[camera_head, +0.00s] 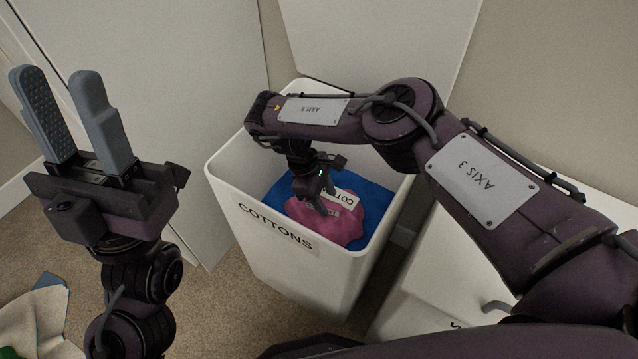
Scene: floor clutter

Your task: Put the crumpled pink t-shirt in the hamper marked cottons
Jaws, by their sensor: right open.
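The crumpled pink t-shirt (343,229) lies inside the white hamper marked COTTONS (300,268), on a blue layer (375,205). My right gripper (322,200) reaches down into the hamper, just over the t-shirt. Its jaws are open, and I cannot tell whether the fingertips touch the cloth. The gripper and white pieces with upside-down letters hide part of the t-shirt. My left gripper (57,85) is raised at the left, outside the hamper, fingers pointing up. It is open and empty.
The hamper's lid (375,35) stands open behind it. Another white bin (435,290) stands at the right, partly hidden by my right arm. A pale cloth (35,320) lies on the carpet at lower left. A white cabinet (160,60) stands behind at left.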

